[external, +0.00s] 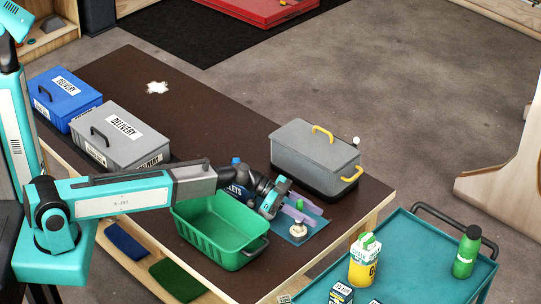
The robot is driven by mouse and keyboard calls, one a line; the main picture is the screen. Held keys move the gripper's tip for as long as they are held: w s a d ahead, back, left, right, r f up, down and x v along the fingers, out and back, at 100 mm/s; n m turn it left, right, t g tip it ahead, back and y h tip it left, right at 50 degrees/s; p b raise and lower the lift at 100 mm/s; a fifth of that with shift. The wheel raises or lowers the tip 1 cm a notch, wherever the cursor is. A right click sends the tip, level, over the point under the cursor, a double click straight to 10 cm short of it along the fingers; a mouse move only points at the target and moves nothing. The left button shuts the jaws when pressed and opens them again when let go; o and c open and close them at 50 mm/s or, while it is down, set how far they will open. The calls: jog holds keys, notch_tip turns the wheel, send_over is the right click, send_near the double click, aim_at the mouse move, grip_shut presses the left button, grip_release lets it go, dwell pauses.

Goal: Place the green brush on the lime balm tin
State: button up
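My gripper (276,198) reaches over the brown table, just right of a green basket, pointing down near a small blue mat. Its fingers are too small and partly hidden to show whether they are open or shut. A small green piece (300,204) shows beside the fingers, next to a purple item (308,210); I cannot tell whether the green piece is the brush or whether the gripper touches it. I cannot make out the lime balm tin in this view.
The green basket (190,222) stands at the table's front edge. A grey lidded box (310,160) with yellow handles is behind the gripper. Grey (118,152) and blue (70,108) delivery boxes stand left. A teal cart (420,255) with bottles is right.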

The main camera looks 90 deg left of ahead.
jog(key=shift+r, duration=0.15)
jog(key=shift+s+a+r, duration=0.1)
jog(key=shift+s+a, duration=0.05)
jog(key=shift+s, duration=0.35)
jog(key=b+v, duration=0.3)
jog(key=v, duration=0.8)
jog(key=shift+b, duration=0.35)
jog(key=shift+w, duration=0.15)
